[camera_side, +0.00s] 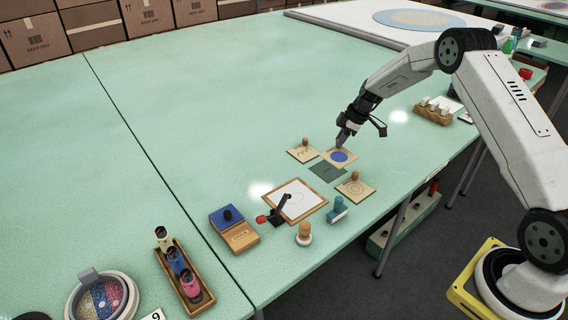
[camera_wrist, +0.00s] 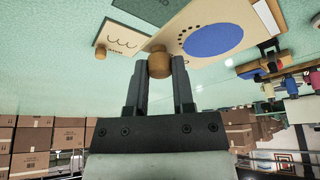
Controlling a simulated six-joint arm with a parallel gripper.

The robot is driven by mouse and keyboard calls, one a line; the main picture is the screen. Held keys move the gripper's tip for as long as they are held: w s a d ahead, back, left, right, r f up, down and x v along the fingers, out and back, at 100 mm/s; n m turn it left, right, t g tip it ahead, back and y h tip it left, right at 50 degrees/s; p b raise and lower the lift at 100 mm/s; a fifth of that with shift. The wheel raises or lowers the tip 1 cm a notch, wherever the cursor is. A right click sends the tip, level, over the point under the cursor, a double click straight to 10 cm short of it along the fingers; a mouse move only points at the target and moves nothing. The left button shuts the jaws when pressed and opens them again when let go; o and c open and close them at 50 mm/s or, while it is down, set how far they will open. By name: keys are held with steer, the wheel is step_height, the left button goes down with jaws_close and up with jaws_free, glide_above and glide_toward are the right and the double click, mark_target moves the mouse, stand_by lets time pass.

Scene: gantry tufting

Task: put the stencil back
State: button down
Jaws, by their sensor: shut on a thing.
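A tan stencil with a blue disc (camera_side: 339,157) is at my gripper (camera_side: 343,140), just behind a dark green rectangle (camera_side: 327,173) on the table. In the wrist view, my gripper (camera_wrist: 159,82) is shut on the round wooden knob (camera_wrist: 160,65) of this stencil (camera_wrist: 180,42), near its edge. How high the stencil is above the table, I cannot tell. A stencil with wavy marks (camera_side: 301,155) lies to its left and also shows in the wrist view (camera_wrist: 122,36). A stencil with rings (camera_side: 350,191) lies in front, right of the green rectangle.
A framed white board (camera_side: 303,207) with a black, red-ended tool (camera_side: 276,212) lies in front. A blue pad box (camera_side: 228,214), a wooden stamp (camera_side: 304,234) and a teal tool (camera_side: 337,211) are around it. A wooden block (camera_side: 432,114) stands at right.

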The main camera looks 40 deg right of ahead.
steer(key=shift+w+d+f, duration=0.2)
steer(key=shift+w+f, duration=0.5)
steer(key=shift+f, duration=0.15)
steer(key=shift+w+d+f, duration=0.2)
steer(key=shift+w+f, duration=0.55)
steer(key=shift+f, duration=0.1)
steer(key=shift+w+d+f, duration=0.2)
steer(key=shift+w+f, duration=0.5)
steer(key=shift+f, duration=0.15)
steer(key=shift+f, duration=0.1)
steer(key=shift+w+f, duration=0.2)
steer(key=shift+f, duration=0.1)
steer(key=shift+d+f, duration=0.1)
steer(key=shift+f, duration=1.4)
steer(key=shift+f, duration=0.15)
steer(key=shift+c, duration=2.3)
jaws_free()
steer(key=v, duration=1.2)
